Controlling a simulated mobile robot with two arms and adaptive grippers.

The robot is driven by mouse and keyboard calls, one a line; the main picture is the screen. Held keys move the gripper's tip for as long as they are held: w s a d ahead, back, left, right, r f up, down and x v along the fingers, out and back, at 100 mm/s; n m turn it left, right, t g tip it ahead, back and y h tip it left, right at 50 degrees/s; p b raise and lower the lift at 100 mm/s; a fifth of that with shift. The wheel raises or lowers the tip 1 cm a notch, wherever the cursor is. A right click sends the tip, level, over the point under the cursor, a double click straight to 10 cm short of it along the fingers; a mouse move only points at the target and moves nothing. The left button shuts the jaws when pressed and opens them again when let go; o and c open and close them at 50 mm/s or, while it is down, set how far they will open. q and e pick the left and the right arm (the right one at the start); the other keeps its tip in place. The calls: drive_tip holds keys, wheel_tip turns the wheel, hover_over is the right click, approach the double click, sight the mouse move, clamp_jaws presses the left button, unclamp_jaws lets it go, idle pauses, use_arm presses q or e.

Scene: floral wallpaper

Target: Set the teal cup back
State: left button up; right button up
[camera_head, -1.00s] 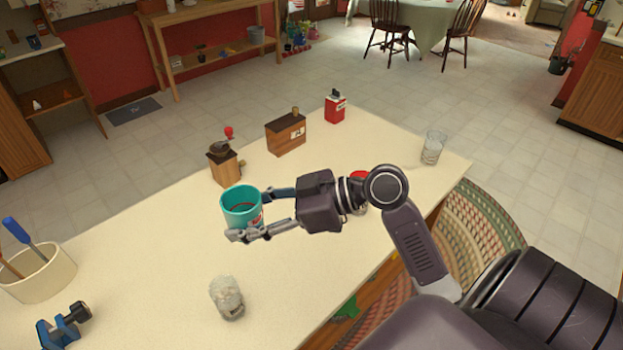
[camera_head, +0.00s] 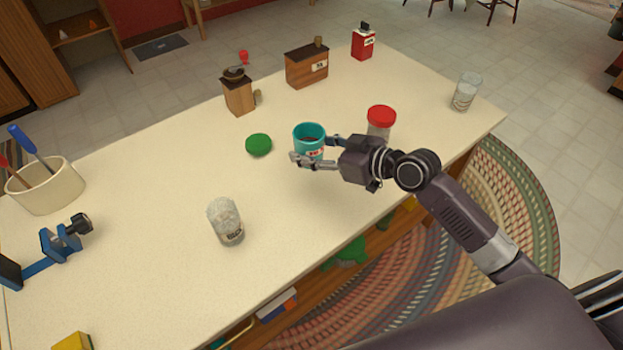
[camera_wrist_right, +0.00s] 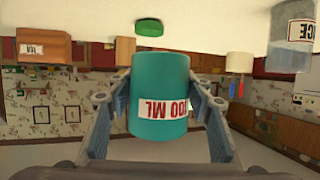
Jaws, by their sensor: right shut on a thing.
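The teal cup (camera_head: 309,139) is held between the fingers of my right gripper (camera_head: 318,152), over the middle of the cream table (camera_head: 290,225). The gripper is shut on it from the right. In the right wrist view the cup (camera_wrist_right: 160,88) fills the middle, and its white label reads "100 ML" upside down. A finger of the gripper (camera_wrist_right: 160,105) lies along each side of it. Whether the cup touches the table is hard to tell. My left gripper is not in view.
A green lid (camera_head: 258,145) lies just left of the cup. A red-lidded jar (camera_head: 380,123) stands close behind my gripper. A clear jar (camera_head: 226,222) is at front left. A grinder (camera_head: 238,93), wooden box (camera_head: 307,66), red tin (camera_head: 363,42) and glass (camera_head: 466,92) stand farther back.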

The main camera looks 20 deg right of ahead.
hover_over(310, 188)
wheel_tip(310, 188, down, 6)
drive_tip(key=shift+w+f, duration=0.15)
drive_tip(key=shift+f+b, duration=0.6)
drive_tip(key=shift+f, duration=1.6)
drive_tip(key=shift+f, duration=0.15)
drive_tip(key=o, duration=1.3)
